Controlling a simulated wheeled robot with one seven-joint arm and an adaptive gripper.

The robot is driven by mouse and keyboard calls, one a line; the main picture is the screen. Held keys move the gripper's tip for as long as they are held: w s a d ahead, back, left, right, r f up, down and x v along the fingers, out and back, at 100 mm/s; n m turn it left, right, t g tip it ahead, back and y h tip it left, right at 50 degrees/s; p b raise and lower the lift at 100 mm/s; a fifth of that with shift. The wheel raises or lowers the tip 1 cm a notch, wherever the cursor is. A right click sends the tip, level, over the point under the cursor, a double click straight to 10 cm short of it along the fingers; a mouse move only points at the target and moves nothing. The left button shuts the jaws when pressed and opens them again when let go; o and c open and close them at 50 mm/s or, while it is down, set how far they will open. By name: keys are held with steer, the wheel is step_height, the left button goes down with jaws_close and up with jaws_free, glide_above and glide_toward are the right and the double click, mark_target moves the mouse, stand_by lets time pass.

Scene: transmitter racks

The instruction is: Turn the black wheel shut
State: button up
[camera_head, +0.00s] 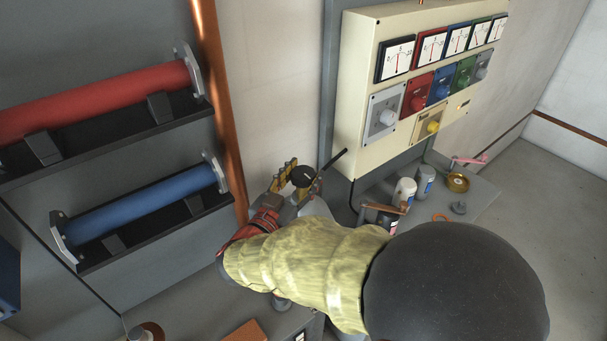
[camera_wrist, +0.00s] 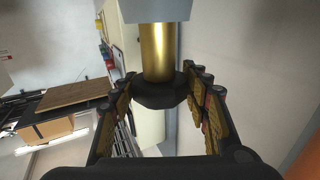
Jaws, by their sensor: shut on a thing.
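The black wheel (camera_head: 302,176) sits between the fingers of my gripper (camera_head: 297,184) in the head view, in front of the pale wall left of the cream panel. In the wrist view the black wheel (camera_wrist: 161,93) is a dark disc on the end of a brass shaft (camera_wrist: 158,52), which runs up to a grey block (camera_wrist: 155,10). The gold-padded fingers of my gripper (camera_wrist: 161,84) stand on both sides of the wheel and are shut on it. My arm and the fingers hide part of the wheel and its mounting.
A cream panel (camera_head: 353,100) with meters and coloured knobs is at the right. A shelf below it holds cans (camera_head: 404,190) and small parts. Red (camera_head: 95,100) and blue (camera_head: 140,208) cylinders on racks fill the left. A dark rod (camera_head: 333,159) juts beside my gripper.

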steer(key=shift+r, duration=0.2)
steer(key=o, duration=1.1)
steer(key=shift+f, duration=0.1)
steer(key=shift+o, duration=0.4)
steer(key=v, duration=1.2)
